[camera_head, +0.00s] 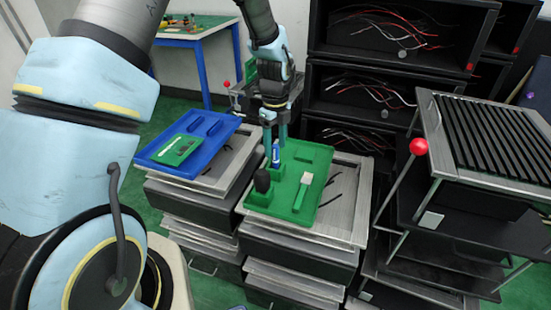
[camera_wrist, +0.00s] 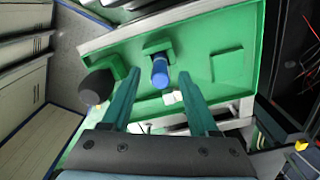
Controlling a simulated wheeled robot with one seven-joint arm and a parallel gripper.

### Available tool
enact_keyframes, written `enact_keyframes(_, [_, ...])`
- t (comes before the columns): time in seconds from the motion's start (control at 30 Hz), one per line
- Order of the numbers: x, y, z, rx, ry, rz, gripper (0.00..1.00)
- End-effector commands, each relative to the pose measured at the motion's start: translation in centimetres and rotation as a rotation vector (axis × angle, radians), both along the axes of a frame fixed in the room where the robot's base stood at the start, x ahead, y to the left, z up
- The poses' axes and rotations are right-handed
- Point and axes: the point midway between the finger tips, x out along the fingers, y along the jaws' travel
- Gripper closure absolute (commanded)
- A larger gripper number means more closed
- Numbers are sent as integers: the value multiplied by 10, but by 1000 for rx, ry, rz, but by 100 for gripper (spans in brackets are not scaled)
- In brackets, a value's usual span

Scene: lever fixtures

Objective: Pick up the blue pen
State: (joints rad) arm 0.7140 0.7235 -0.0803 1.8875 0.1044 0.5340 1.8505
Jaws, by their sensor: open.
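The blue pen (camera_head: 276,154) stands in a green holder on the green tray (camera_head: 318,155). In the wrist view the blue pen (camera_wrist: 160,72) shows end-on, with a white part near its lower end. My gripper (camera_head: 276,138) points down over the tray at the pen. Its two teal fingers are apart, one on each side of the pen in the wrist view (camera_wrist: 160,76). The jaws are open and hold nothing. I cannot tell whether the fingertips reach down around the pen or stop just above it.
A black rounded object (camera_head: 262,181) stands in a green holder near the pen. A white-topped piece (camera_head: 306,178) lies on the tray. A blue tray (camera_head: 214,127) is to the left. A red-knobbed lever (camera_head: 418,146) and a metal rack are to the right.

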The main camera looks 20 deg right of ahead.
Motion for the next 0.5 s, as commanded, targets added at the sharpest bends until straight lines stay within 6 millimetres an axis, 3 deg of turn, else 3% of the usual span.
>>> enact_keyframes(0.23, [-1,0,-34,3,3,1,40])
enact_keyframes(0.5, [-1,-1,-42,0,0,0,40])
